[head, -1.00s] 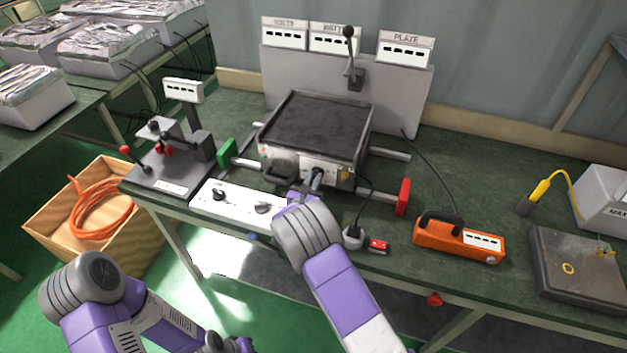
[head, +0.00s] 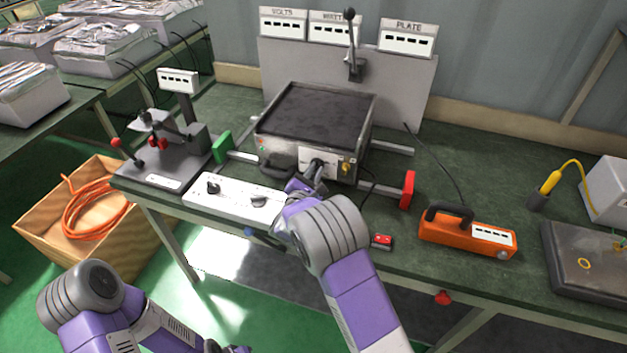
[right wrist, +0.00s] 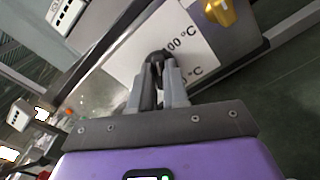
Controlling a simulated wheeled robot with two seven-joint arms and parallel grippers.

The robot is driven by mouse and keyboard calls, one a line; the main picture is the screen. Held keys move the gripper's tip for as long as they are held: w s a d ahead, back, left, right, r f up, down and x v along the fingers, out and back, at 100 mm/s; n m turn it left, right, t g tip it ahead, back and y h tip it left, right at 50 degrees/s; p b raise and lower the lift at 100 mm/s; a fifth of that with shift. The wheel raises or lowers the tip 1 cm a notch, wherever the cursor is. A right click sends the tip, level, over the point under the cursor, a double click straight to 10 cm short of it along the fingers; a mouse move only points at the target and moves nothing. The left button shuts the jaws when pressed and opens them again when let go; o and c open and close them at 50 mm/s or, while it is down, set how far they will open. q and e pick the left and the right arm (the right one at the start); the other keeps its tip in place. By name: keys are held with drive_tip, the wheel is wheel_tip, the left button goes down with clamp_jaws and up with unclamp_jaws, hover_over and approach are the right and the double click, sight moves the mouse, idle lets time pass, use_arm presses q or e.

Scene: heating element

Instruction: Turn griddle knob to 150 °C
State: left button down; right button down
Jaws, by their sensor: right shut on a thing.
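The griddle (head: 318,118) stands on the green bench, with a dark flat top and a metal front. Its front carries a white dial plate (head: 338,161) and a dark knob. My right gripper (head: 316,172) is at that knob, and its fingers cover most of it. In the right wrist view the fingers (right wrist: 160,72) are shut on the black knob (right wrist: 155,57), in front of the plate (right wrist: 140,50) printed "100 °C" and another, partly hidden "°C" mark. The knob's pointer direction is not clear. My left gripper (head: 226,349) is low at the bottom edge, partly cut off.
A yellow knob (head: 346,168) is right of the dial plate. A white panel with black knobs (head: 232,196) lies in front of the griddle. A red block (head: 408,188) and an orange meter (head: 468,232) are to the right. A lever (head: 351,45) stands behind.

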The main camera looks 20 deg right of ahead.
drive_tip(key=m+b, duration=0.3)
drive_tip(key=b, duration=0.1)
drive_tip(key=shift+f+m+b, duration=0.35)
drive_tip(key=shift+m+b, duration=0.05)
drive_tip(key=shift+d+m+b, duration=0.1)
drive_tip(key=shift+m+b, duration=0.6)
drive_tip(key=shift+m, duration=0.2)
drive_tip(key=m, duration=0.2)
drive_tip(key=shift+r+m, duration=0.15)
drive_tip(key=shift+m, duration=0.15)
drive_tip(key=m, duration=0.4)
drive_tip(key=shift+m, duration=1.8)
drive_tip(key=c, duration=1.1)
unclamp_jaws()
